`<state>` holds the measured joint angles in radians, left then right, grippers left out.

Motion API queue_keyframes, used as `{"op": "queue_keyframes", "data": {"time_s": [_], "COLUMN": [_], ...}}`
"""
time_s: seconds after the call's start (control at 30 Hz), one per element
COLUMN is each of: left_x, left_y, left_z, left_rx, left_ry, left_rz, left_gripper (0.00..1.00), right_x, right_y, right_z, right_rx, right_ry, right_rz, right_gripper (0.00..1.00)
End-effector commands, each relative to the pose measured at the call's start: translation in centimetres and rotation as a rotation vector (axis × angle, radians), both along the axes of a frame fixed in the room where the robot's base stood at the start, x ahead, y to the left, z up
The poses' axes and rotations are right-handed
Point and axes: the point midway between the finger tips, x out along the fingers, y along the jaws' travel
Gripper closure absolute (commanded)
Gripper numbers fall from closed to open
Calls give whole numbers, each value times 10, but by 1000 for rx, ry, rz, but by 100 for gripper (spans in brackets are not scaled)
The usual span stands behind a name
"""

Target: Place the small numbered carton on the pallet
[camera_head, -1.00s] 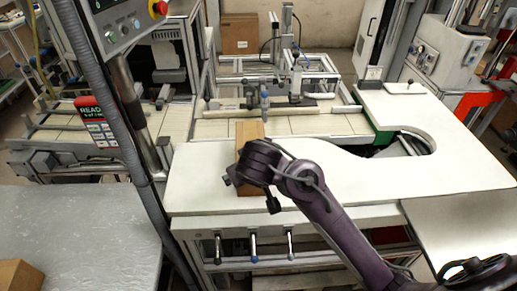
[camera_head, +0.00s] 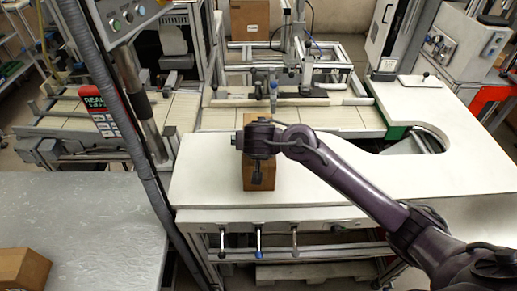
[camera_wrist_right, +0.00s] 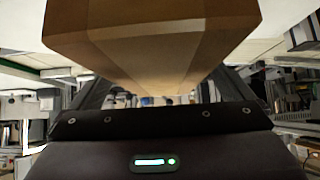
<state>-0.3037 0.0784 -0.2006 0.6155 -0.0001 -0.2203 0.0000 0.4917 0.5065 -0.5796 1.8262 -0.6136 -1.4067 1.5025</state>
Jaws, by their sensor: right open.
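A brown carton (camera_head: 265,190) stands on the white worktop (camera_head: 210,180), near its front left edge. No number can be read on it. My right gripper (camera_head: 258,150) is at this carton and covers much of it in the head view; its fingertips are hidden there. In the right wrist view the carton (camera_wrist_right: 150,40) fills the upper middle, between the spread fingers of the open gripper (camera_wrist_right: 160,95). I cannot tell whether a finger touches it. A pale slatted thing, possibly the pallet (camera_head: 310,270), shows partly on the floor under the worktop. My left gripper is not in view.
Another brown carton (camera_head: 22,268) sits on the grey table (camera_head: 90,220) at lower left. A carton (camera_head: 250,18) stands at the back. A grey post (camera_head: 125,130) with a control panel rises left of the worktop. The worktop's right part is clear.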

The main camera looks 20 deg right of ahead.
Motion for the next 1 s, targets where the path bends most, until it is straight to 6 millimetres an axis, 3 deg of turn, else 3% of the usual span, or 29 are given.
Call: {"op": "queue_keyframes", "data": {"time_s": [0.3,0.9,1.0], "left_x": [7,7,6], "left_y": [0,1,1], "left_z": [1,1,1], "left_rx": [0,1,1], "left_ry": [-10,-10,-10], "left_rz": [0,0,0], "left_gripper": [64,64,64], "right_x": [4,4,5], "right_y": [-1,-1,-1], "right_z": [-5,-5,-3], "right_rx": [1,1,3], "right_ry": [0,1,-3], "right_rz": [-1,-1,-1], "right_gripper": [0,79,87]}}
